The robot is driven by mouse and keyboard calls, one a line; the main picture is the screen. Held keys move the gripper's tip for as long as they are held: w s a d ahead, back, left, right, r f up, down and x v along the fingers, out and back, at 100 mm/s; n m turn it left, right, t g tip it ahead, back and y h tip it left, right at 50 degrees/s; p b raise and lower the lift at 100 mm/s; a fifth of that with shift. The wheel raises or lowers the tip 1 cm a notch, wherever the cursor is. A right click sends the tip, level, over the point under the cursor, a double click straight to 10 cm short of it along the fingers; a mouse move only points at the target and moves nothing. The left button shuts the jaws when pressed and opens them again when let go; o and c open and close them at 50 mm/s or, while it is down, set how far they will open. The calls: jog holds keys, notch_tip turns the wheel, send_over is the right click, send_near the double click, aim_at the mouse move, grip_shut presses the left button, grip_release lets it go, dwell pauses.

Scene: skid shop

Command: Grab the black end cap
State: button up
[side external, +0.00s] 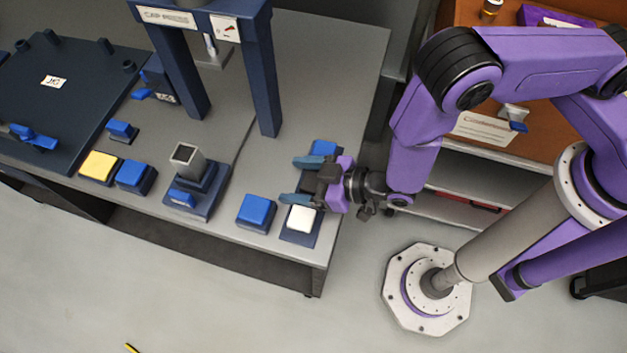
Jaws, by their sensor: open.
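I cannot pick out a black end cap for certain in the side external view. My gripper (298,179) is open over the right end of the grey bench, its two blue-grey fingers pointing left. Nothing shows between the fingers. A blue piece (323,147) lies just behind the gripper and is partly covered by it. A square metal tube (187,160) stands upright in a dark blue holder to the left; its top looks dark, and I cannot tell whether that is an opening or a cap.
A white button box (300,219) sits just below the gripper, beside a blue button box (256,212). The dark blue cap press (268,80) stands at the back. A dark jig plate (60,80) fills the left. The bench (320,70) is clear right of the press.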

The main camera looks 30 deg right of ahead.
jog(key=c, duration=1)
jog(key=shift+c, duration=0.2)
jog(key=shift+r, duration=0.15)
